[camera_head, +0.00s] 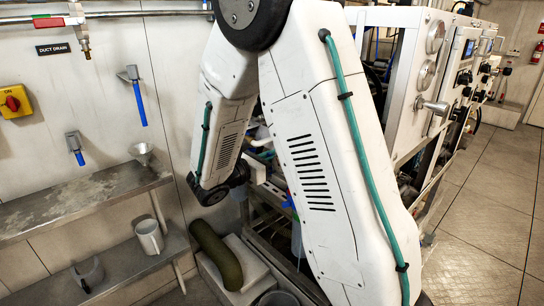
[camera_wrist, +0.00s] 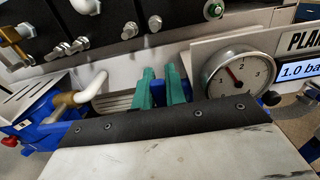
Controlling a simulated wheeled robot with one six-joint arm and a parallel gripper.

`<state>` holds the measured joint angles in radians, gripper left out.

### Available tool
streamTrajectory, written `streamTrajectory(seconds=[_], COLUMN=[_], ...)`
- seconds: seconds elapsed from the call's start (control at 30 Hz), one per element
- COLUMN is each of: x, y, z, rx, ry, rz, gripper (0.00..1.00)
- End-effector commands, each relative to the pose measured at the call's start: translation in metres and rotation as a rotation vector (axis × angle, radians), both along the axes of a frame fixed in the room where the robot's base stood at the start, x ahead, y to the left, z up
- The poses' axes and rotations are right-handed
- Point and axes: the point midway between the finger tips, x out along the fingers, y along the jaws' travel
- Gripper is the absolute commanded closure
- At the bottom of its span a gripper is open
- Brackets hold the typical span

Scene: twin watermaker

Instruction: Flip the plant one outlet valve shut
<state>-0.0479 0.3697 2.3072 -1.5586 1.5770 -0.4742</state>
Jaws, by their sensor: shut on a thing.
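In the wrist view my gripper (camera_wrist: 161,87) shows as two upright teal fingers, a small gap apart. A blue piece (camera_wrist: 172,72) shows between and behind them, and the fingers are shut on it. It looks like the outlet valve's handle, but the fingers cover most of it, so its angle cannot be told. In the head view my own arm hides the gripper and the valve.
A pressure gauge (camera_wrist: 235,76) and a lit display (camera_wrist: 300,71) are just right of my fingers. A white pipe (camera_wrist: 92,87) with a brass fitting is at left. In the head view, a steel shelf (camera_head: 80,203) is left and open floor (camera_head: 480,230) right.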

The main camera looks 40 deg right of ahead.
Motion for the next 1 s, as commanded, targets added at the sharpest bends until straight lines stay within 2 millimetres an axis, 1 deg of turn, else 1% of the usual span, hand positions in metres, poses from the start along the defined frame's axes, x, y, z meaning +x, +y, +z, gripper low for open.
streamTrajectory(seconds=[0.5,0.53,0.6,1.0], x=[-0.0016,-0.0016,-0.0015,-0.0013], y=[-0.0004,-0.0004,-0.0004,-0.0002], z=[-0.0003,-0.0003,-0.0003,-0.0004], rx=[0.002,0.002,0.002,0.000], ry=[-0.025,-0.025,-0.025,-0.007], rz=[-0.001,-0.001,-0.001,-0.002], gripper=[1.00,0.82,0.65,0.65])
